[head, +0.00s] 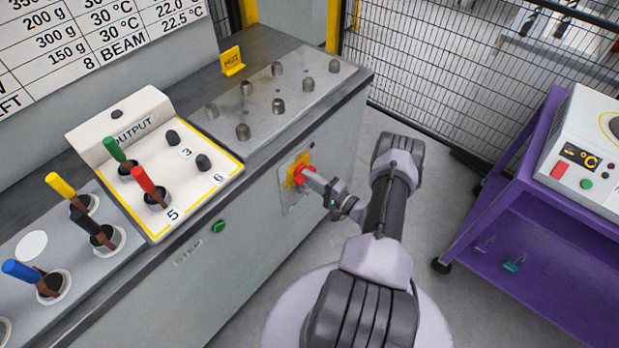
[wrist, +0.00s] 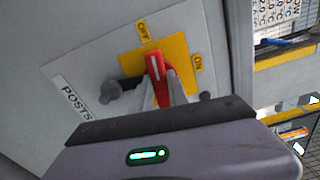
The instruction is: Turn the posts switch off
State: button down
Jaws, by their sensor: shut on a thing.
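The posts switch has a red handle (wrist: 155,66) on a yellow plate (wrist: 184,54), mounted on a grey panel marked POSTS (wrist: 76,95). OFF is printed at the top of the plate and ON at its right. The handle's white line points up, roughly toward OFF and away from ON. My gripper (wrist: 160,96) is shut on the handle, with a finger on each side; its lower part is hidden. In the head view the yellow plate (head: 299,166) is on the bench's front face, and my gripper (head: 318,184) reaches it from the right.
The bench top (head: 205,98) above carries several metal posts and a yellow NUT sign (head: 232,61). An OUTPUT box (head: 190,165) and coloured levers stand at left. A green STEP button (head: 219,226) is on the front face. A purple cart (head: 545,170) and mesh fence (head: 450,75) stand right.

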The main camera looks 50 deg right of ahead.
jog(key=shift+n, duration=0.9)
jog(key=c, duration=1.3)
grip_release()
jog(key=shift+s, duration=0.15)
jog(key=s+p, duration=0.1)
jog(key=s, duration=0.4)
jog(key=s+d+p, duration=0.1)
jog(key=s, duration=0.5)
jog(key=s+p, duration=0.1)
jog(key=s, duration=0.5)
jog(key=shift+d+p, duration=0.2)
jog(key=shift+p, duration=0.1)
